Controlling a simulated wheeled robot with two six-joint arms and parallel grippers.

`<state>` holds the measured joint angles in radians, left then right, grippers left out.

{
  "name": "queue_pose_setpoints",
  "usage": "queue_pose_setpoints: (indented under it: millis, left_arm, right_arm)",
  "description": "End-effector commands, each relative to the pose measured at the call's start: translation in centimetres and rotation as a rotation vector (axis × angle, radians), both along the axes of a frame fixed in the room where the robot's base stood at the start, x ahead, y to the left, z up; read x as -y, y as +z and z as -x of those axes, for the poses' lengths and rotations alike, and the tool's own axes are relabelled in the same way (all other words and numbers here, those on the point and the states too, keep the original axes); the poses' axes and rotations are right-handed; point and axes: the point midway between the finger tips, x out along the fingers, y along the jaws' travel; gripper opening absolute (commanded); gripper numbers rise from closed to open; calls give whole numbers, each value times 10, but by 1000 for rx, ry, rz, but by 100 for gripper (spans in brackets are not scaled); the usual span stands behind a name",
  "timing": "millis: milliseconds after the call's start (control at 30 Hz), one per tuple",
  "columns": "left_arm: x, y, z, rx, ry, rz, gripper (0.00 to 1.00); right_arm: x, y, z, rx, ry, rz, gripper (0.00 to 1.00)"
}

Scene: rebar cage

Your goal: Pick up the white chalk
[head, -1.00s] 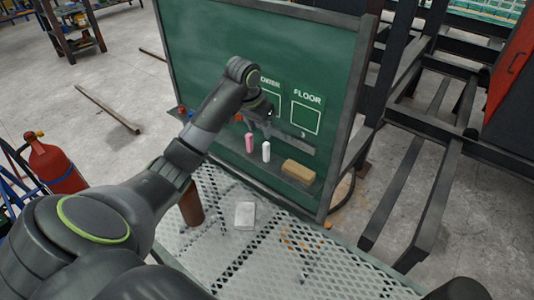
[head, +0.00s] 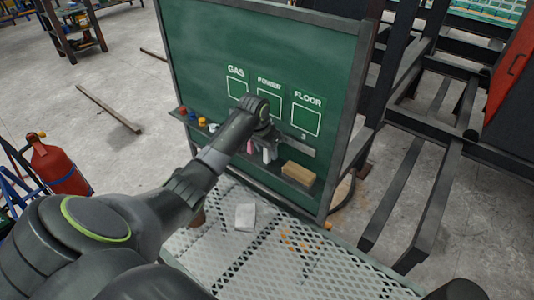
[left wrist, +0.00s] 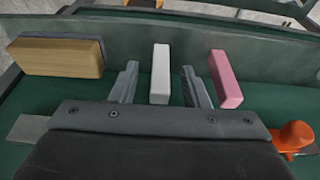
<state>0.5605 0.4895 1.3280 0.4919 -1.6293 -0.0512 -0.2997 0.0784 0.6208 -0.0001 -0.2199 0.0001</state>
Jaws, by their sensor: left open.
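The white chalk (head: 269,156) stands upright on the ledge of the green board, partly hidden by my gripper in the head view. In the left wrist view the white chalk (left wrist: 160,73) lies between the two fingers of my left gripper (left wrist: 161,87), with a gap on each side. My left gripper (head: 268,142) is open and empty, close over the ledge. My right gripper is not in view.
A pink chalk (left wrist: 225,78) stands just beyond one finger. A tan eraser (head: 298,173) sits on the ledge on the other side. Several small coloured items, including a blue one (head: 193,117), sit further left. A perforated metal table (head: 310,262) is below, holding a pale block (head: 245,216).

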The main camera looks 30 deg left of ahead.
Motion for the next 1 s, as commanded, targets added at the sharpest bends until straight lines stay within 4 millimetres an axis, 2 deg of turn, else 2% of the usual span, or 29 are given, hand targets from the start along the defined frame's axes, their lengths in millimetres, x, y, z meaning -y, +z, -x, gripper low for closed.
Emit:
queue_pose_setpoints:
  millis: [67,367,633,733,867,1000]
  left_arm:
    - [0,0,0,0,0,0,40]
    - [0,1,0,0,0,0,1]
    - [0,1,0,1,0,-1,0]
    - [-1,8,-1,3,0,-2,0]
    - [-1,28,-1,6,-1,-4,0]
    - [-1,58,-1,6,-1,-4,0]
  right_arm:
    - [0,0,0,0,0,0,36]
    - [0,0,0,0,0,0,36]
    - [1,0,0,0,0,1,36]
    - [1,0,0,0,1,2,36]
    - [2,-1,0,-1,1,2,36]
    - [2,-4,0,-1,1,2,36]
